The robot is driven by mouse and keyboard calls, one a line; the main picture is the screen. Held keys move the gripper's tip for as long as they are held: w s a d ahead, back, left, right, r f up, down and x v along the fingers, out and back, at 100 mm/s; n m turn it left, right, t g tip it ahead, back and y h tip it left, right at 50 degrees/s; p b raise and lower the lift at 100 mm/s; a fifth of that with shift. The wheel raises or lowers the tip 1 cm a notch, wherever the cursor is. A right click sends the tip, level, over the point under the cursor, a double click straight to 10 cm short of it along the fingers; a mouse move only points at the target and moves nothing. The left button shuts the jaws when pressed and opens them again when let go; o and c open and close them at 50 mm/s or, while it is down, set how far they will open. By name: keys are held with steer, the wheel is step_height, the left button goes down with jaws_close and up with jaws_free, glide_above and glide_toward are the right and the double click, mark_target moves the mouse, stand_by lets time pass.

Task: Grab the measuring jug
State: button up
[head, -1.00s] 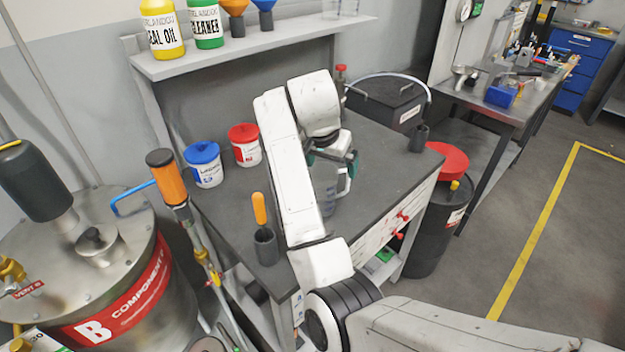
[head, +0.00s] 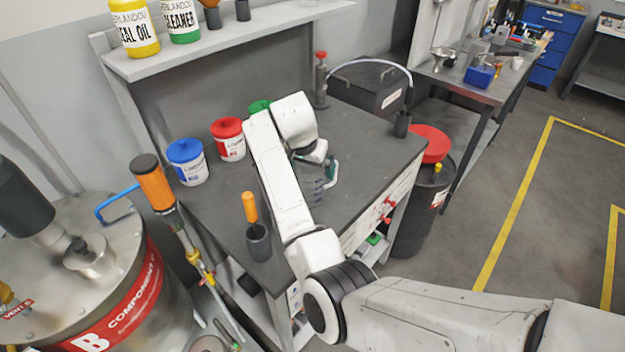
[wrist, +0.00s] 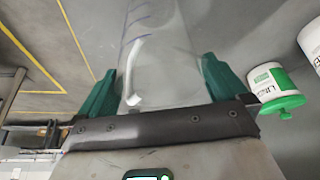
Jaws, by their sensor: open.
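The measuring jug is clear, with blue graduation marks. In the head view the jug (head: 316,187) stands on the dark workbench, partly hidden by my arm. In the wrist view the jug (wrist: 152,40) lies between the two green fingers of my gripper (wrist: 158,72), with a finger on each side. My gripper also shows in the head view (head: 319,166), below the white wrist. The fingers are open around the jug; whether they touch it is not clear.
A blue-lidded tub (head: 187,163), a red-lidded tub (head: 229,139) and a green-lidded tub (wrist: 281,92) stand on the workbench (head: 352,150). An orange-handled tool (head: 251,208) sits in a dark cup at the front left. A black case (head: 369,88) is behind.

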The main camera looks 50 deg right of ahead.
steer(key=shift+x, duration=0.85)
steer(key=shift+c, duration=0.2)
steer(key=c, duration=0.8)
steer(key=shift+o, duration=0.2)
steer(key=shift+r, duration=0.2)
